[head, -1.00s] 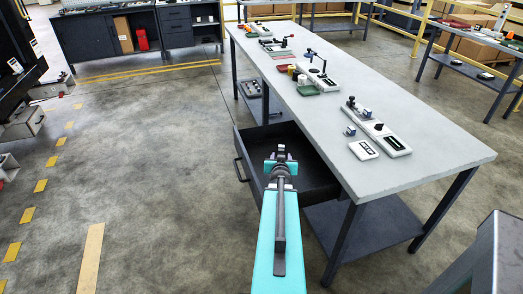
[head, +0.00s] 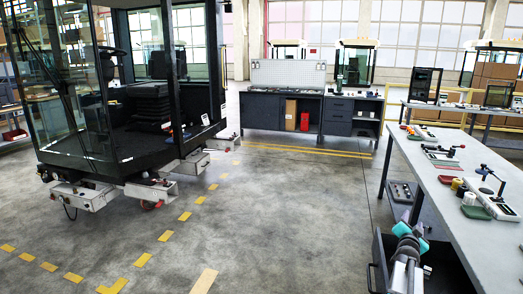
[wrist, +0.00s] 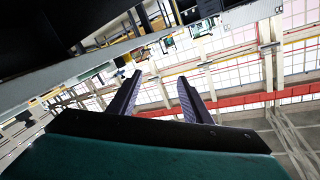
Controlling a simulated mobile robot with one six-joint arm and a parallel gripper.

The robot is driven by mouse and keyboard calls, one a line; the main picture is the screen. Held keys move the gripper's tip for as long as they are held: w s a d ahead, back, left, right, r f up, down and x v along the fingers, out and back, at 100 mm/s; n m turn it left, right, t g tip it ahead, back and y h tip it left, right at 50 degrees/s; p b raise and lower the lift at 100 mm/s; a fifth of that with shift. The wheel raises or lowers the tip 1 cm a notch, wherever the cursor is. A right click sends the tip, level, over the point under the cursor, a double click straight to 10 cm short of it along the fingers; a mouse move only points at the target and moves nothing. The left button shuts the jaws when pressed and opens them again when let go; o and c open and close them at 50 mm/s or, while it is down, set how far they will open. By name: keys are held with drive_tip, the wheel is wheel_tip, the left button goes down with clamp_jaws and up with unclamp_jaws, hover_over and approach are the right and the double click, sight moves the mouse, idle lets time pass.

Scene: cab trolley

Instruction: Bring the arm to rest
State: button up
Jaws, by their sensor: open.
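My gripper (wrist: 159,80) shows in the wrist view with its two dark fingers spread apart and nothing between them. The wrist view is tilted, with windows and a red beam behind the fingers and a dark surface at the upper left. In the head view my teal and grey arm shows at the lower right, in front of the open drawer; I cannot make out the fingers there.
The grey workbench (head: 434,200) on the right carries several small fixtures. Its dark drawer (head: 450,270) stands open beside my arm. A glazed cab (head: 125,100) on a white trolley (head: 150,190) stands left. The middle floor (head: 255,200) is clear.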

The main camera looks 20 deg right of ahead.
drive_tip(key=w+a+f+n+t+y+b, duration=0.1)
drive_tip(key=w+a+f+y, duration=0.2)
drive_tip(key=w+a+f, duration=0.35)
drive_tip(key=w+a+f+n+t+y, duration=0.15)
drive_tip(key=w+a+f, duration=0.25)
drive_tip(key=w+a, duration=0.5)
drive_tip(key=s+a+f+n+g+y+p, duration=0.1)
drive_tip(key=s+a+f+n+g+y, duration=0.2)
drive_tip(key=a+f, duration=0.85)
drive_tip(key=s+a+f+n+g+y, duration=0.15)
drive_tip(key=a+f+y, duration=0.25)
drive_tip(key=a+f, duration=0.8)
drive_tip(key=s+a+f+n+g+y+p, duration=0.1)
drive_tip(key=s+a+f+n+g+y, duration=0.3)
drive_tip(key=s+a, duration=0.6)
drive_tip(key=s+a+f+n+g+h+p, duration=0.1)
drive_tip(key=s+a+f+g, duration=0.35)
drive_tip(key=a, duration=0.75)
drive_tip(key=s+a+f+n+g, duration=0.1)
drive_tip(key=s+a, duration=0.3)
drive_tip(key=s, duration=0.9)
drive_tip(key=s+a+f+n+g+p, duration=0.1)
drive_tip(key=s+a+n+g, duration=0.2)
drive_tip(key=s, duration=1.1)
drive_tip(key=shift+a+f+n+g+h, duration=0.2)
drive_tip(key=shift+a+n+g+h, duration=0.25)
drive_tip(key=shift+a+g, duration=0.4)
